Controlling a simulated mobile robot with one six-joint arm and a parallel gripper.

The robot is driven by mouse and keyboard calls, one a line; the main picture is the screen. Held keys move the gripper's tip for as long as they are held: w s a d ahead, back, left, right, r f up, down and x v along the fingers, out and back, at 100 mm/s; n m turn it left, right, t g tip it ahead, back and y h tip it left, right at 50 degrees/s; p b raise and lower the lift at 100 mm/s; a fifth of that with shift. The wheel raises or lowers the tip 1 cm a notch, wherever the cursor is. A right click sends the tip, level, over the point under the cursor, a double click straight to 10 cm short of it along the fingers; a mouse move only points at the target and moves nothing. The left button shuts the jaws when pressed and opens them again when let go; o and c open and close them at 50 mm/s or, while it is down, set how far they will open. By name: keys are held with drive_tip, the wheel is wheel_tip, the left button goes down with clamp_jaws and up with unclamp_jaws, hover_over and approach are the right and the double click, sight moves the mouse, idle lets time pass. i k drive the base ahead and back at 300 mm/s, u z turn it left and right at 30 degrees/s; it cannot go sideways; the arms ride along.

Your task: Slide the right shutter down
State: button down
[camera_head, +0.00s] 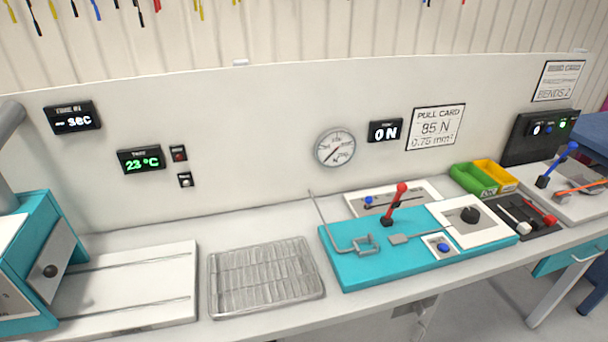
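A teal box-shaped unit (38,208) stands at the left edge of the bench and is partly cut off by the frame. On its right side is a pale grey panel (58,248) with a round black knob (50,271) low on it. This panel looks like the right shutter. I cannot tell clearly how far up or down it stands. Any shutter on the unit's other side is out of view. My gripper is not in view.
A white plate (130,285) with two thin rods lies right of the teal unit, then a wire-rack tray (262,280). A teal pull-test fixture (350,268) with a red lever (393,202) stands further right. A grey cylindrical part shows at the upper left edge.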

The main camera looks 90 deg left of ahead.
sight(44, 276)
drive_tip(key=u, duration=4.6)
drive_tip(key=i, duration=0.95)
drive_tip(key=u, duration=0.05)
drive_tip(key=k, duration=0.9)
drive_tip(key=z, duration=0.2)
drive_tip(key=i, duration=0.6)
